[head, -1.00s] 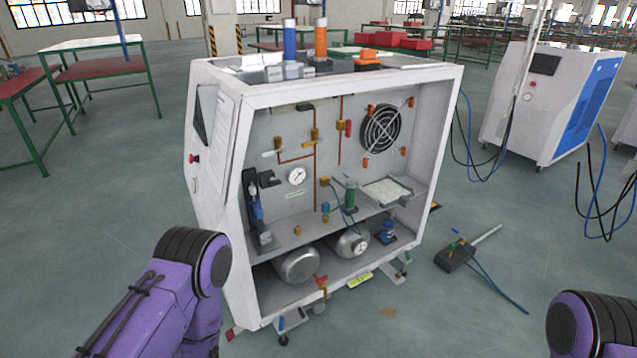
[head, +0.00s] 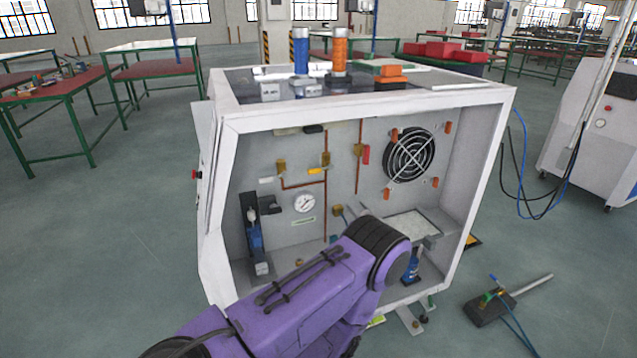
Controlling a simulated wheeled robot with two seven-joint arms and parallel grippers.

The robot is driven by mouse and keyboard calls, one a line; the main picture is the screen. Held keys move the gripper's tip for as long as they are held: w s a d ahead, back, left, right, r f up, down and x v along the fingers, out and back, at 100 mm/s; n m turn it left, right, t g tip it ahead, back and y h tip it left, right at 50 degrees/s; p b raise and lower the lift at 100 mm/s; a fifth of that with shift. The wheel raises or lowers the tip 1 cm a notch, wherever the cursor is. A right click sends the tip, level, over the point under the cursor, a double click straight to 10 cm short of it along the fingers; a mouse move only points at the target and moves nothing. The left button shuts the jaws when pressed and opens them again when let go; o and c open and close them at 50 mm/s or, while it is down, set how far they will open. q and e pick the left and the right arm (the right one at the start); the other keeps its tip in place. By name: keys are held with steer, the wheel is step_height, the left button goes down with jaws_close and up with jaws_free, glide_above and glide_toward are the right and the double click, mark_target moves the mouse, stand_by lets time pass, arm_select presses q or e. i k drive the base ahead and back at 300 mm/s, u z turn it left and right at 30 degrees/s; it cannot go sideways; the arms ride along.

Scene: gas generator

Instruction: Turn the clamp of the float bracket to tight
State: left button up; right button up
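The open white generator cabinet (head: 218,160) fills the middle of the head view. On the left of its back panel, a black bracket (head: 268,205) stands beside an upright blue and grey device (head: 254,238). This may be the float bracket, but its clamp is too small to make out. My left arm, purple, reaches from the bottom across the cabinet's lower opening. It hides most of the shelf and the tanks below. My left gripper is hidden from view. My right arm and gripper are out of the picture.
Inside are a pressure gauge (head: 304,203), copper pipes, a round fan (head: 409,154) and a blue bottle-like part (head: 411,267). Blue and orange cylinders (head: 301,56) stand on top. A pedal-like tool (head: 491,306) lies on the floor at right. Floor left of the cabinet is clear.

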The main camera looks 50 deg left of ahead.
mark_target(273, 210)
steer(key=u, duration=0.55)
steer(key=i, duration=0.85)
steer(key=u, duration=0.8)
